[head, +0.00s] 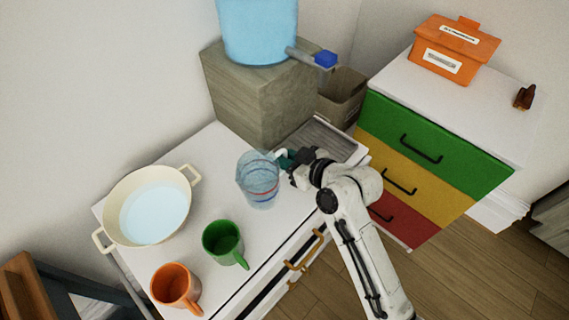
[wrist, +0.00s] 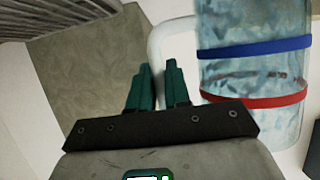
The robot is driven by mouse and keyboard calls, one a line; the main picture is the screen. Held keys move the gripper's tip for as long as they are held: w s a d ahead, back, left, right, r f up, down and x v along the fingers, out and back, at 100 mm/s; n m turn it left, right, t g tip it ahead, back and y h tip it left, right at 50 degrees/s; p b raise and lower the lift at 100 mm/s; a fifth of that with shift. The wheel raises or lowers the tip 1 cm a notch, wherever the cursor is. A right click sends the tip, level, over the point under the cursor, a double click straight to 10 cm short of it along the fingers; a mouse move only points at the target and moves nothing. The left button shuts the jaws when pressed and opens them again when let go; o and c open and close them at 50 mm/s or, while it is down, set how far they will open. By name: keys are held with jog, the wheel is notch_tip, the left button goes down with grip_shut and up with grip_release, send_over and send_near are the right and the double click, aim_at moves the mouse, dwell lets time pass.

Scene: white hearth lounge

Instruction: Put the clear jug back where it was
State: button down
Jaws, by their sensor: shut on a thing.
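The clear jug (head: 258,181) is upright over the white counter, left of my gripper, in the head view. Whether its base touches the counter I cannot tell. In the wrist view the jug (wrist: 255,72) fills the right side, with a blue band above a red band and a pale handle (wrist: 168,50). My gripper (head: 284,160) has teal fingers and is shut on the jug's handle. In the wrist view its fingers (wrist: 158,88) lie across the handle, hiding part of it.
A water dispenser (head: 262,95) with a tap (head: 322,59) stands behind, a grey drip tray (head: 325,140) below it. A cream pot (head: 112,205), green mug (head: 222,243) and orange mug (head: 175,287) stand left and front. A coloured drawer cabinet (head: 440,150) is right.

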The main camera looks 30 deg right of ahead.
jog(key=shift+w+f, duration=0.15)
jog(key=shift+f, duration=1.5)
jog(key=c, duration=1.1)
grip_release()
jog(key=shift+f, duration=0.1)
jog(key=shift+r+p, duration=0.2)
jog(key=shift+p, duration=0.15)
jog(key=b+v, duration=0.1)
jog(key=v, duration=1.1)
jog(key=shift+f, duration=0.1)
